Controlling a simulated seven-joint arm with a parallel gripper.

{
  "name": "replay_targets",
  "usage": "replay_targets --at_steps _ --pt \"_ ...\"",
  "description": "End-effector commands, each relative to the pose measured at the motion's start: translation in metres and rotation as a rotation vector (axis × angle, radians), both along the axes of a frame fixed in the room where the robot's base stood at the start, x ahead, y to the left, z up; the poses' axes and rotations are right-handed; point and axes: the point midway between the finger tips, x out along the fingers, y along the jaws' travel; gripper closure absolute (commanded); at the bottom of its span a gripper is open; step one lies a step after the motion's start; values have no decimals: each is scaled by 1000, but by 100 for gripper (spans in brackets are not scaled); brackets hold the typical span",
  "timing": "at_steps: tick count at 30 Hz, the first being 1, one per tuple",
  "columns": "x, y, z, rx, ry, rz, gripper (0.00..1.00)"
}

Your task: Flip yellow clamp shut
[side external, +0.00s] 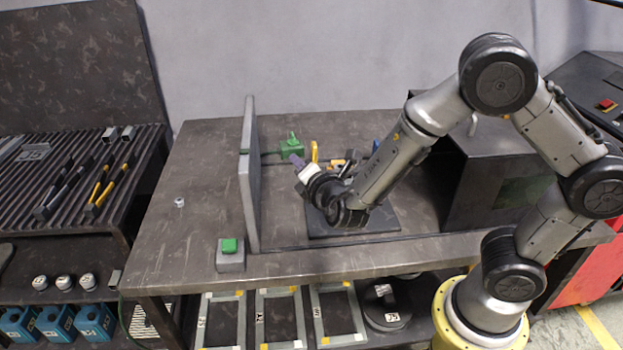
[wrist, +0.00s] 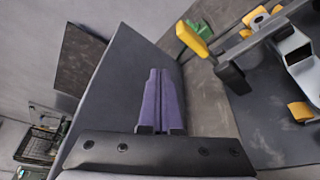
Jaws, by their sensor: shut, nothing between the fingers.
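The yellow clamp handle (side external: 314,151) stands upright on the fixture on the workbench in the side view. In the wrist view the yellow clamp handle (wrist: 192,38) is at the upper middle, tilted, on a dark clamp arm. My gripper (side external: 293,160) is shut and empty, with purple fingers. It is just left of the clamp, apart from it in the side view. In the wrist view the purple fingers (wrist: 159,75) lie together, below and left of the yellow handle. My wrist hides part of the fixture in the side view.
A grey upright panel (side external: 249,180) stands left of my gripper. A green clamp (side external: 290,147) is behind the gripper. A dark base plate (side external: 385,223) lies under the wrist. A green-button box (side external: 229,256) is at the front edge. A dark metal box (side external: 487,180) stands to the right.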

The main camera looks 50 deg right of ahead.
Motion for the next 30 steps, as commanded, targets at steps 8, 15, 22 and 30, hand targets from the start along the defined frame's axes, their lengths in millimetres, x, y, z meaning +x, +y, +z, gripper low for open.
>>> replay_targets --at_steps 8,15,22,30 --pt "-44 23 0 -1 0 7 100" --pt "-60 30 0 0 0 4 100" --pt "-61 30 0 -1 0 3 100" --pt "-58 14 12 17 -28 -43 100"
